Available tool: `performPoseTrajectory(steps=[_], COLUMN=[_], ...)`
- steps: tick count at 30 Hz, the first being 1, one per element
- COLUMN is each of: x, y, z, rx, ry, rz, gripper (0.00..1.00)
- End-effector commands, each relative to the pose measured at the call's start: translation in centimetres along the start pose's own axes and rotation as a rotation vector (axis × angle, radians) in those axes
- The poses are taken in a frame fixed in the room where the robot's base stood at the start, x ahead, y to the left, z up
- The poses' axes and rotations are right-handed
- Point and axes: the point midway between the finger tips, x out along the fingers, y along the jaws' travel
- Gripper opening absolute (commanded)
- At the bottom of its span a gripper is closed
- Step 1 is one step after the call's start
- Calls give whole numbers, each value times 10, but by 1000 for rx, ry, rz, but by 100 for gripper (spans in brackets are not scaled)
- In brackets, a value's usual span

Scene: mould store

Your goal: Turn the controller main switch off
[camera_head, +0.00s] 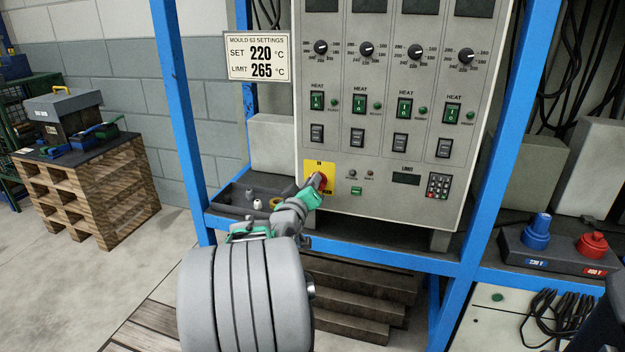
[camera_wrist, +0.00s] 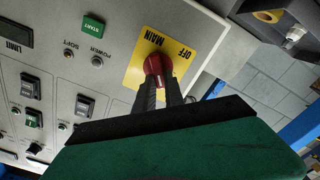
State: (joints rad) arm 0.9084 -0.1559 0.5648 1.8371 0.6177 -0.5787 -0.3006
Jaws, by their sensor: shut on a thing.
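The controller (camera_head: 390,195) is a grey panel held in a blue frame. Its main switch is a red knob (camera_wrist: 158,64) on a yellow plate (camera_head: 313,170) at the panel's lower left. My gripper (camera_head: 318,182) reaches the knob from the front. In the wrist view its two dark fingers (camera_wrist: 160,88) are shut on the red knob, one on each side. The fingers and my arm hide part of the knob, so its exact turn position is unclear.
A green START button (camera_head: 356,191) and a keypad (camera_head: 438,186) sit right of the plate. A dark tray (camera_head: 233,200) with small parts lies left of the panel. Blue posts (camera_head: 180,110) flank the panel. Sockets (camera_head: 537,232) stand at the right.

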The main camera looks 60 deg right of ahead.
Motion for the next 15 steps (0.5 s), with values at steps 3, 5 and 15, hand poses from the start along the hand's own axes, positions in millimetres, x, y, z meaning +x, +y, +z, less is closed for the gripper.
performPoseTrajectory(steps=[3, 5, 15], x=[0, 0, 0], y=[0, -1, -4], z=[-2, -2, -1], rx=[-108, -165, -488], ry=[-2, -1, -2], rz=[-3, -2, -3], gripper=[0, 0, 0])
